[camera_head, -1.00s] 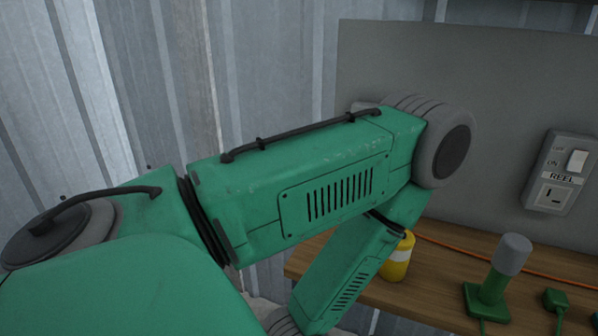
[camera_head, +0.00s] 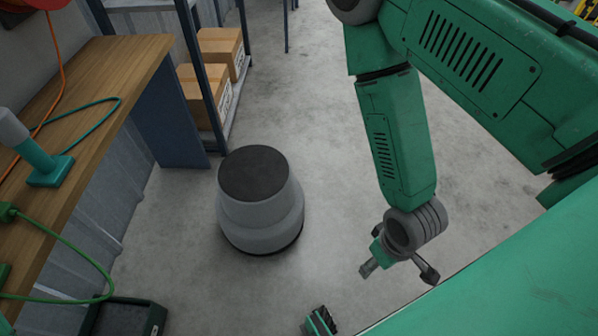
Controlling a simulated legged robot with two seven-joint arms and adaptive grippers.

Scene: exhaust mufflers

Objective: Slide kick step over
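The kick step (camera_head: 260,205) is a round grey stool with a dark top. It stands upright on the concrete floor, left of the picture's middle. My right gripper (camera_head: 399,276) hangs below the green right arm, to the right of the kick step and apart from it. Its fingers are spread with nothing between them.
A wooden workbench (camera_head: 95,75) runs along the left with a green-based tool (camera_head: 45,165) and cables. A shelf rack with cardboard boxes (camera_head: 205,95) stands behind the kick step. A dark bin (camera_head: 125,316) is at bottom left. The floor (camera_head: 320,130) between rack and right arm is clear.

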